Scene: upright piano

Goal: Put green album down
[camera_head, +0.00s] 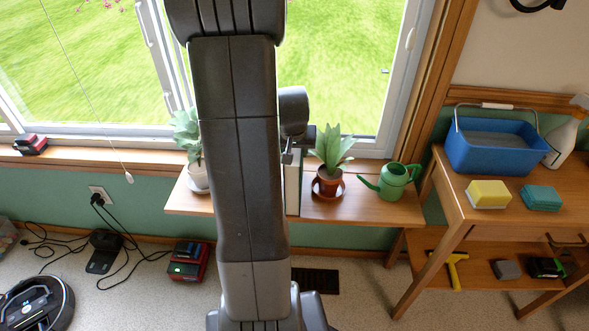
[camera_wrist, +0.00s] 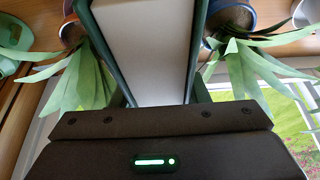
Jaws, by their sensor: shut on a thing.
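The green album (camera_head: 293,185) stands upright over the wooden shelf (camera_head: 350,211) below the window, partly hidden behind my arm. In the wrist view the album (camera_wrist: 145,45) shows its pale page block between dark green covers. My gripper (camera_head: 291,153) is shut on it from above, and its fingers also show in the wrist view (camera_wrist: 158,95). The album's lower edge is close to the shelf top; I cannot tell whether it touches.
A potted plant (camera_head: 331,160) stands just right of the album, with a green watering can (camera_head: 392,181) beyond it. Another plant in a white pot (camera_head: 192,150) stands left, partly behind my arm. A side table (camera_head: 500,207) holds a blue bucket (camera_head: 492,150).

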